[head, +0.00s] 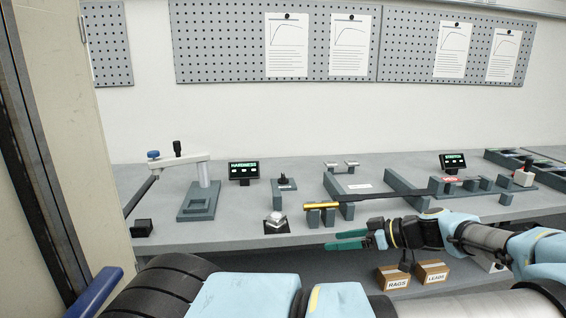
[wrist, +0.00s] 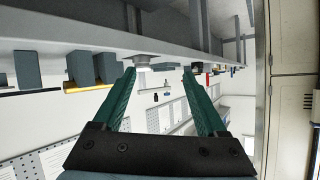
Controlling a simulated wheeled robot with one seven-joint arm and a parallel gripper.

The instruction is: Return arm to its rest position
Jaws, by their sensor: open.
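My gripper (head: 350,240) shows in the head view with its green fingers pointing left, in front of and at about the height of the bench's front edge. In the wrist view the two green fingers (wrist: 160,75) are spread apart with nothing between them. My arm reaches in from the right of the head view. The grey bench (head: 240,238) lies behind the gripper. The gripper appears apart from the things on the bench.
A rod with a yellow end (head: 322,205) lies on dark blocks near the bench edge, just above my gripper in the picture. A hardness tester (head: 200,185) stands at left. Boxes labelled RAGS (head: 393,279) and LEADS (head: 432,273) sit below the bench.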

